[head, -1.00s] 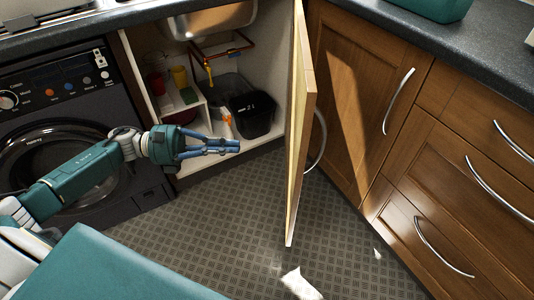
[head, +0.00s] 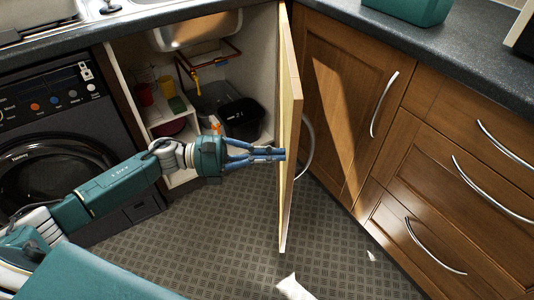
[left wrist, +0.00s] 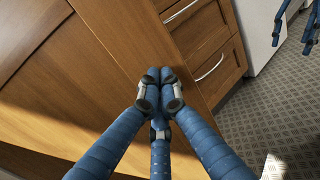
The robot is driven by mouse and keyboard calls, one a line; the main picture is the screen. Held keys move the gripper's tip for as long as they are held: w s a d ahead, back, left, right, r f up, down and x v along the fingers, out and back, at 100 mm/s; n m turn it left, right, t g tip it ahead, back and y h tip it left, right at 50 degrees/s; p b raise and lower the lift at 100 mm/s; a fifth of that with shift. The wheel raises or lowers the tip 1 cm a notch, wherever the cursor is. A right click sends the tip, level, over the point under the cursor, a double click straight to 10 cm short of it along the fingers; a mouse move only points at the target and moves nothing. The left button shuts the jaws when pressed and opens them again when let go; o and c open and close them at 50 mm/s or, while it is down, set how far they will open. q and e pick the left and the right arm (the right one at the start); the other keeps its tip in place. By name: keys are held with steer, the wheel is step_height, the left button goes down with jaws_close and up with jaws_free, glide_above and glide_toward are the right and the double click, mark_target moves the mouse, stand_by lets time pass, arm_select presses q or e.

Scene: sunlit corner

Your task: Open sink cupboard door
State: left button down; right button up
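The sink cupboard door (head: 288,130) stands swung out into the room, seen nearly edge-on, with its curved metal handle (head: 309,148) on the far side. The sink cupboard (head: 190,95) is open to view. My left gripper (head: 284,154) is at the door's inner side, about mid-height, fingers together and pointing right. Its tips look at or against the door; exact contact cannot be told. In the left wrist view the shut fingers (left wrist: 158,75) hold nothing and point at a brown wooden panel. My right gripper (left wrist: 293,25) shows partly at the upper right there, its fingers apart.
A black washing machine (head: 60,150) is left of the cupboard. A black bin (head: 240,118) stands inside. A closed corner door (head: 345,100) and drawers (head: 440,190) are on the right. The patterned floor (head: 210,230) is clear below the arm, with pale light patches.

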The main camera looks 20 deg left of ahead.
mark_target(287, 156)
arm_select(q)
steer(key=shift+d, duration=0.1)
steer(key=shift+n+t+y, duration=0.3)
steer(key=shift+n+t, duration=0.2)
steer(key=shift+t, duration=0.2)
steer(key=x, duration=0.1)
steer(key=p+x, duration=0.1)
steer(key=x, duration=0.3)
steer(key=shift+s+d+r+p, duration=0.2)
steer(key=shift+s+d+p, duration=0.1)
steer(key=shift+d+p, duration=0.1)
steer(key=w+d+t, duration=0.1)
steer(key=w+d, duration=0.2)
steer(key=d, duration=0.3)
steer(key=w+d+n+t+y, duration=0.1)
steer(key=w+d, duration=0.2)
steer(key=d, duration=0.3)
steer(key=shift+w+f+n+p, duration=0.2)
steer(key=shift+w+n+p, duration=0.1)
arm_select(e)
steer(key=shift+w+r, duration=0.2)
steer(key=shift+r, duration=0.1)
arm_select(q)
steer(key=shift+a, duration=0.1)
